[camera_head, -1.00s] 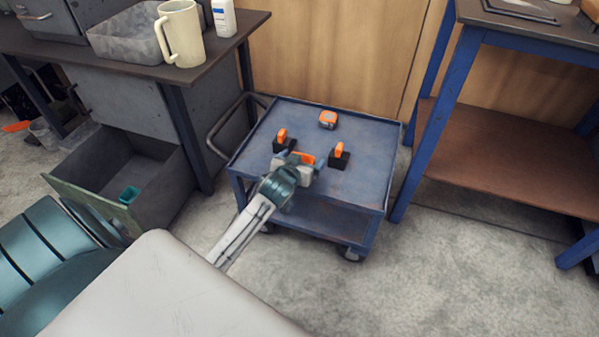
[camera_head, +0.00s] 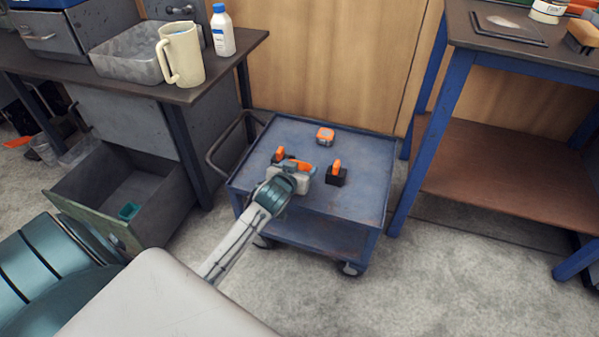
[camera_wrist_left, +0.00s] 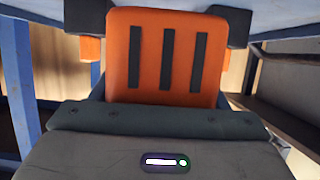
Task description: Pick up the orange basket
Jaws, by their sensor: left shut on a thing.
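In the left wrist view this piece is upright, with three dark slots, between the dark finger parts. Its lower end is hidden behind the grey gripper body. In the head view only a bit of orange (camera_head: 301,168) shows, close against the gripper body. Whether it touches the cart top is hidden. My right gripper is not in view.
The blue cart (camera_head: 362,190) also carries a small orange-and-grey item (camera_head: 325,136) beyond the gripper. A workbench (camera_head: 215,84) with a beige mug (camera_head: 183,55) and bottle (camera_head: 222,34) is left, above an open drawer (camera_head: 152,200). A blue-legged table (camera_head: 500,57) stands right.

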